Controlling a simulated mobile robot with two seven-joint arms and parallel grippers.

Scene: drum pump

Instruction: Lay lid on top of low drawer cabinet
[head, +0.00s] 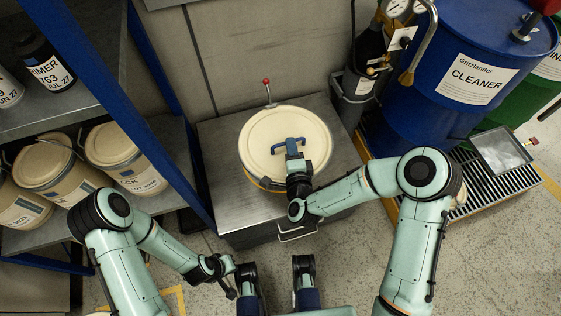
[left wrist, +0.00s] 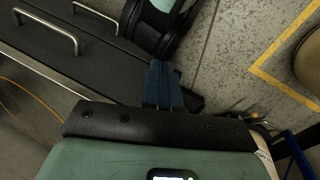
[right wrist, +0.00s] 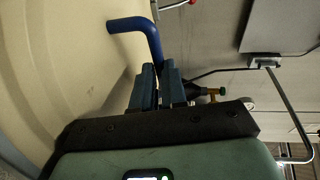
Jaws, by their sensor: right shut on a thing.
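The round cream lid (head: 265,130) lies level over a pail (head: 262,184) on the low drawer cabinet (head: 222,160). I cannot tell whether the lid touches the pail's rim. A blue handle (head: 290,143) stands on the lid; it also shows in the right wrist view (right wrist: 140,27). My right gripper (head: 294,158) is shut on this handle from the near side; its fingers show in the right wrist view (right wrist: 158,82). My left gripper (left wrist: 163,85) is low in front of the cabinet, its fingers together and empty.
Bare cabinet top shows left of the pail. A lever with a red knob (head: 266,82) rises behind the lid. A shelf with cream pails (head: 122,155) and a blue post stands left. A blue drum (head: 450,75) stands on a grating (head: 485,180) at right.

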